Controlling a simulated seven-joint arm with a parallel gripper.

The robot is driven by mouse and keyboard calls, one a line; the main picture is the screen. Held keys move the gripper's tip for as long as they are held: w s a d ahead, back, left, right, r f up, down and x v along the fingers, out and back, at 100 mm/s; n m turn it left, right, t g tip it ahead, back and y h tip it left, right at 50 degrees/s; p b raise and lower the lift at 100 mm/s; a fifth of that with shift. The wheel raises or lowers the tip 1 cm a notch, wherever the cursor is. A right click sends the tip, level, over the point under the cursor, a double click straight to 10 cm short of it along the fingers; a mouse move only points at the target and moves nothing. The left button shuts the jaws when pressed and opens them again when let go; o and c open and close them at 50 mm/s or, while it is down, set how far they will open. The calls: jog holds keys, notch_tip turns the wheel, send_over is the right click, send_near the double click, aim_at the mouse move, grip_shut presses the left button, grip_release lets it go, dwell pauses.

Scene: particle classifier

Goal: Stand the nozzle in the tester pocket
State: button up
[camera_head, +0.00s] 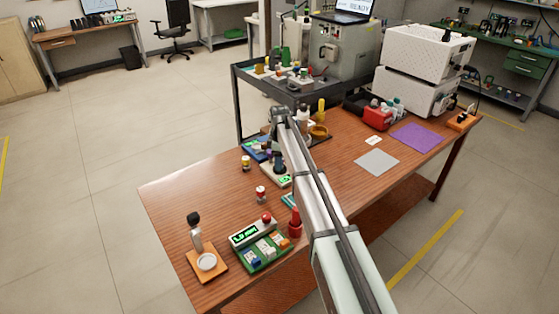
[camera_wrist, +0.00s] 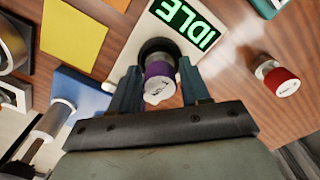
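The nozzle (camera_wrist: 158,82) is a short purple piece with a whitish end facing the wrist camera. My gripper (camera_wrist: 160,80) has one finger on each side of it, close against its sides, and appears shut on it. The tester (camera_wrist: 128,62) is a pale box with a green IDLE display. Its black ring-shaped pocket (camera_wrist: 157,46) lies right beyond the nozzle. The nozzle's far end is hidden, so I cannot tell whether it is inside the pocket or just above it.
A blue block (camera_wrist: 85,92) and a yellow sheet (camera_wrist: 75,35) are on the left. In the head view, a green tray (camera_head: 263,254) and an orange-brown stand (camera_head: 207,268) sit at the table's front.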

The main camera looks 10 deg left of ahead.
jog(key=shift+o, duration=1)
jog(key=shift+r, duration=0.15)
notch_tip(320, 180, up, 12)
dwell(0.8)
